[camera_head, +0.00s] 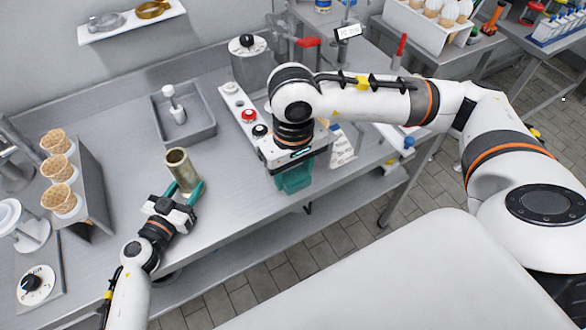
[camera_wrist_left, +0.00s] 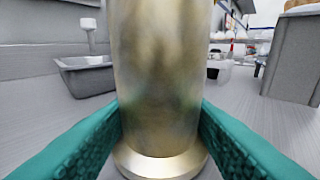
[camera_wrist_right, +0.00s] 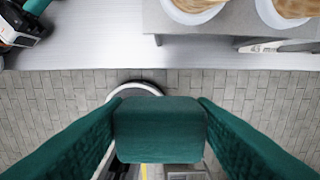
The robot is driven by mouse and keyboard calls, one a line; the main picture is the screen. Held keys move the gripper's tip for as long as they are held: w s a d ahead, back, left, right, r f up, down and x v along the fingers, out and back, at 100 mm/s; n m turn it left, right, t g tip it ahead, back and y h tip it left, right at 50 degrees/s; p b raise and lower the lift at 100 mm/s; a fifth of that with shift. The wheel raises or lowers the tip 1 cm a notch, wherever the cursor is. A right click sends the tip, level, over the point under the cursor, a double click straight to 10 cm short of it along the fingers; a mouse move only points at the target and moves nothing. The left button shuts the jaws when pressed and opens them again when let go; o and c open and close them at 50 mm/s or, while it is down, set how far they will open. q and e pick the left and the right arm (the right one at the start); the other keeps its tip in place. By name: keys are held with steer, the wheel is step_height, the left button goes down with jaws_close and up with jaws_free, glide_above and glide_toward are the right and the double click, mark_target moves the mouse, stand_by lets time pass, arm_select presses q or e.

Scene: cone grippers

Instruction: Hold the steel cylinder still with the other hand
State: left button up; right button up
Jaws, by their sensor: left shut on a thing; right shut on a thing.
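The cylinder (camera_head: 180,165) is a brassy, scuffed metal tube with an open top. It stands nearly upright over the steel bench, left of centre in the head view. In the left wrist view the cylinder (camera_wrist_left: 160,70) fills the middle and shows a flared foot ring. My left gripper (camera_head: 184,192) is shut on its lower part, with a teal finger on each side. My right gripper (camera_head: 293,178) is right of the cylinder and apart from it, near the bench's front edge. In the right wrist view it is shut on a teal block (camera_wrist_right: 160,129), coloured like its fingers.
A cone rack (camera_head: 88,190) stands left of the cylinder. A grey tray (camera_head: 205,128) with a white-handled tool lies behind it. A panel with red and black knobs (camera_head: 232,100) is behind my right gripper. Bare bench (camera_head: 235,185) lies between my grippers.

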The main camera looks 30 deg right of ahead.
arm_select(q)
steer(key=shift+r, duration=0.15)
steer(key=shift+w+m+g+h, duration=0.1)
steer(key=shift+m+g+h, duration=0.8)
steer(key=shift+m+g, duration=0.1)
steer(key=shift+m+g+h, duration=0.5)
steer(key=shift+m+g, duration=0.2)
steer(key=shift+g, duration=0.3)
steer(key=shift+n+t+y, duration=0.3)
steer(key=shift+n+t, duration=0.3)
steer(key=shift+t, duration=0.6)
